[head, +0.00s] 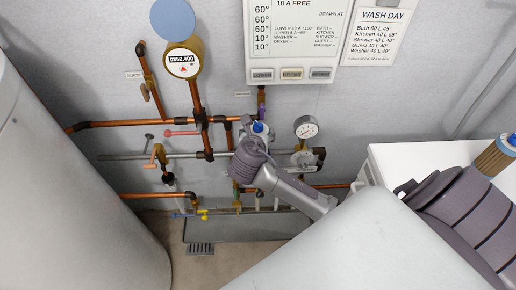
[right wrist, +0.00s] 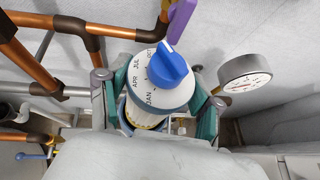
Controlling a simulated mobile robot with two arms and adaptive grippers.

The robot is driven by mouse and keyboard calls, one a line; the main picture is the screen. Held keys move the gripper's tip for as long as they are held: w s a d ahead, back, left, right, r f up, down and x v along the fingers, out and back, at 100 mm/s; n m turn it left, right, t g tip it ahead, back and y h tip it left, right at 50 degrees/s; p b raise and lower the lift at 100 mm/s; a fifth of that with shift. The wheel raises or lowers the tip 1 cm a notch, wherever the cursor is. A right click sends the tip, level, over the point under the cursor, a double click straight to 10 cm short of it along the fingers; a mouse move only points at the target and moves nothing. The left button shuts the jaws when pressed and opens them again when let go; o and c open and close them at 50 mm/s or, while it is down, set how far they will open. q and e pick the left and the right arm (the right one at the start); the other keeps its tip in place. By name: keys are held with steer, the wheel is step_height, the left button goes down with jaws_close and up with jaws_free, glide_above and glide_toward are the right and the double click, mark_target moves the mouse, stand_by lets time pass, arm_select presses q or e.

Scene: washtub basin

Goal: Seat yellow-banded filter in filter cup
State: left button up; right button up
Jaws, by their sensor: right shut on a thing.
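The held filter (right wrist: 146,108) has a cream body and a white top with month letters and a blue knob (right wrist: 168,66). My left gripper is out of view.
Copper pipes (head: 128,123) and a pressure gauge (head: 306,127) are close around the right gripper. A brown cylinder with a blue top (head: 494,157) stands on the white cabinet (head: 405,152) at right. A large grey tank (head: 60,190) fills the left.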

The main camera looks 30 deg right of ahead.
steer(key=shift+f+b, duration=0.4)
steer(key=shift+f, duration=2.8)
steer(key=shift+f, duration=0.1)
steer(key=o, duration=1.5)
steer(key=shift+a, duration=0.1)
steer(key=p+v, duration=0.1)
steer(key=v, duration=1.1)
